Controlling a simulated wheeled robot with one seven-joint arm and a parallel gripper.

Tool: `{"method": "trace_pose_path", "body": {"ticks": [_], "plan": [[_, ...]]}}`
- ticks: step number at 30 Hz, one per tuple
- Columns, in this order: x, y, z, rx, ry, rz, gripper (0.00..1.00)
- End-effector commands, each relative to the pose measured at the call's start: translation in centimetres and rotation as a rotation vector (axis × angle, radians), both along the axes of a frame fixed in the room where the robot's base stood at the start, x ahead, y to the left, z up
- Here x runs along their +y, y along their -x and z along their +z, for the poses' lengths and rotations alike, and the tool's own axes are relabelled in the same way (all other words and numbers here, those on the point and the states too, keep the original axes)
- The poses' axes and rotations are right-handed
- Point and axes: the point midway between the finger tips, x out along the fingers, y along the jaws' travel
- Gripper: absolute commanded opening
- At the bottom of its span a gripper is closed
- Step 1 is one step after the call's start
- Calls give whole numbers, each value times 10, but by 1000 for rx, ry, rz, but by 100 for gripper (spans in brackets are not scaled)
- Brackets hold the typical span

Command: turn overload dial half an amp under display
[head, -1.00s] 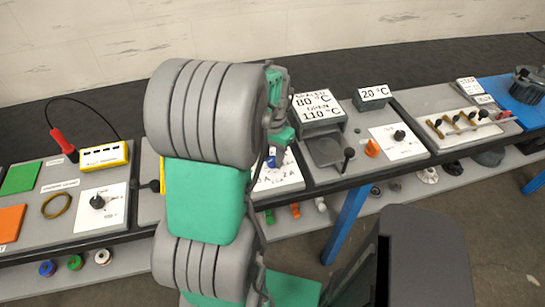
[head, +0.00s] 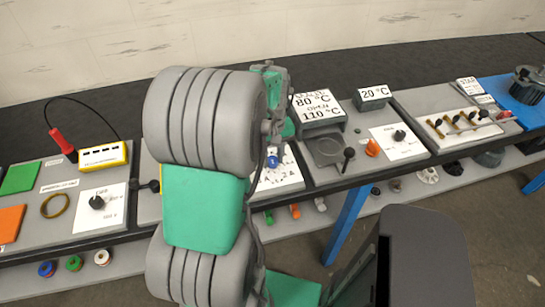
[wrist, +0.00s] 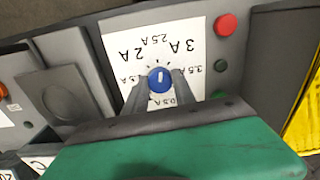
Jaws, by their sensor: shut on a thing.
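The overload dial is a small round blue knob (wrist: 159,79) on a white scale plate (wrist: 200,48), in the middle of the wrist view. It also shows as a blue spot in the head view (head: 272,161). The plate reads 2 A, 2.5 A, 3 A and 3.5 A, with more labels partly covered by my fingers. The white mark on the knob points about up in the wrist picture, roughly toward 2.5 A. My gripper (wrist: 159,83) is shut on the knob, one finger on each side. I cannot make out a current display.
A red button (wrist: 226,25) and a dark green button (wrist: 219,97) sit beside the plate. In the head view, a station with 80 °C and 110 °C signs (head: 315,105) stands to the right. A yellow box (head: 103,155) and another dial (head: 97,202) are left.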

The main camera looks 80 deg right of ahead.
Motion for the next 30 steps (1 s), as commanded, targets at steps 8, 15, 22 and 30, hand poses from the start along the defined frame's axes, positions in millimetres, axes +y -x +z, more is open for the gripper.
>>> {"method": "trace_pose_path", "body": {"ticks": [8,15,22,30], "plan": [[-1,0,1,0,2,142,0],[-1,0,1,0,2,191,0],[-1,0,1,0,2,197,0],[-1,0,1,0,2,196,39]]}}
